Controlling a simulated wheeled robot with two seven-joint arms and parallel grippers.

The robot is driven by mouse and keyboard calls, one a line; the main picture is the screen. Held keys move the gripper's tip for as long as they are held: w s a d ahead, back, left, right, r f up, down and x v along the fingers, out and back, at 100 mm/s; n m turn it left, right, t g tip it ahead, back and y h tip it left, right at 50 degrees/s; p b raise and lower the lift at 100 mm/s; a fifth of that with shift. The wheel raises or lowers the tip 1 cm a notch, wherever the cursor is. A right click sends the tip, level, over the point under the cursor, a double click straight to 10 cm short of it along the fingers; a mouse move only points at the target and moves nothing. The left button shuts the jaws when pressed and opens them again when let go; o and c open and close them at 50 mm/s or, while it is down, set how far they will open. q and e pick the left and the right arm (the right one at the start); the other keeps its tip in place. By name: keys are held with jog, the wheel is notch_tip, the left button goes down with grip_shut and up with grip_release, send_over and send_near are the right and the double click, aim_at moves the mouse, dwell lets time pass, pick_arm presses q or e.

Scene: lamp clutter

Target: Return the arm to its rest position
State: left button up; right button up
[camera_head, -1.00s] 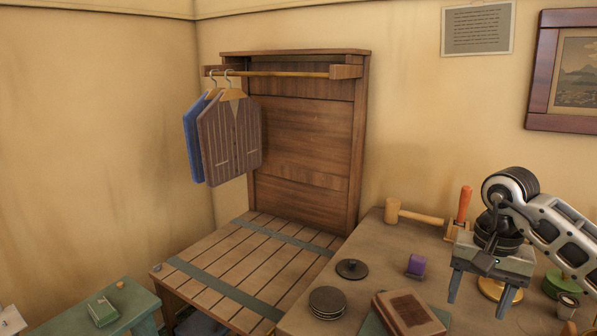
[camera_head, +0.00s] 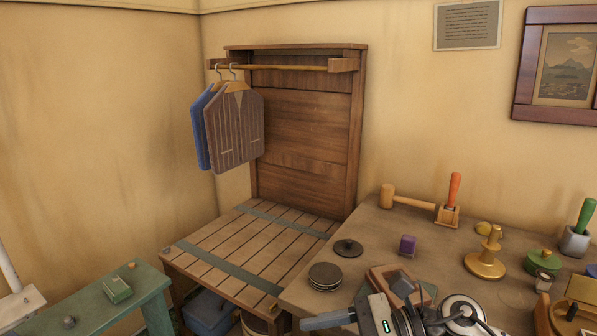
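My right gripper (camera_head: 318,322) is low at the bottom edge of the head view, in front of the workbench (camera_head: 365,240). It is turned sideways, with a grey finger pointing left. Only one finger shows clearly and the other is hidden or cut off, so I cannot tell whether it is open. I see nothing held in it. The arm's dark rings and pale joint (camera_head: 465,312) lie just right of it. My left gripper is not in view.
The workbench carries a mallet (camera_head: 388,196), an orange-handled tool (camera_head: 454,188), a purple block (camera_head: 407,244), dark discs (camera_head: 325,275), a brown book (camera_head: 388,277) and a brass stand (camera_head: 485,262). A slatted bench (camera_head: 245,250) and hanging vests (camera_head: 235,130) stand left. A green table (camera_head: 90,300) is lower left.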

jog(key=d+f+n+t+h+p, duration=0.1)
jog(key=d+f+n+t+h, duration=0.2)
jog(key=n+t, duration=1)
jog(key=d+n+t+h, duration=0.4)
jog(key=n+t, duration=0.1)
jog(key=n, duration=1.5)
jog(key=s+d+f+m+g+h, duration=0.1)
jog(key=s+f+m+g+h, duration=0.1)
jog(key=s+f+m, duration=0.3)
jog(key=s+d+f+m+g+h, duration=0.2)
jog(key=s+f+m+g+h, duration=0.1)
jog(key=f+m, duration=0.6)
jog(key=shift+s+d+f+m+g, duration=0.2)
jog(key=shift+s+m+g, duration=0.2)
jog(key=shift+s+g, duration=0.6)
